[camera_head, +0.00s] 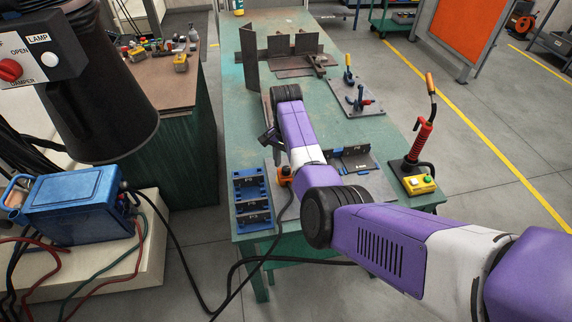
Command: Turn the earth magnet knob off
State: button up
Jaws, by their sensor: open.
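The earth magnet (285,176) is a small orange block on the green table, just left of my forearm, with a black cable running from it. Its knob is too small to make out, and so is the way it is turned. My gripper (272,143) is the dark shape beside my forearm, above and a little behind the magnet in the picture. It is open, apart from the magnet as far as I can see, and partly hidden by my forearm. I see nothing held in it.
A blue slotted holder (239,187) stands left of the magnet. A steel angle piece (356,161) lies right of my forearm. A red-handled tool on a stand (421,140) is at the right edge. Upright steel plates (279,47) stand farther back. The black cable hangs over the front edge.

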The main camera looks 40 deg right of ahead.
jog(key=shift+f, duration=0.4)
grip_shut()
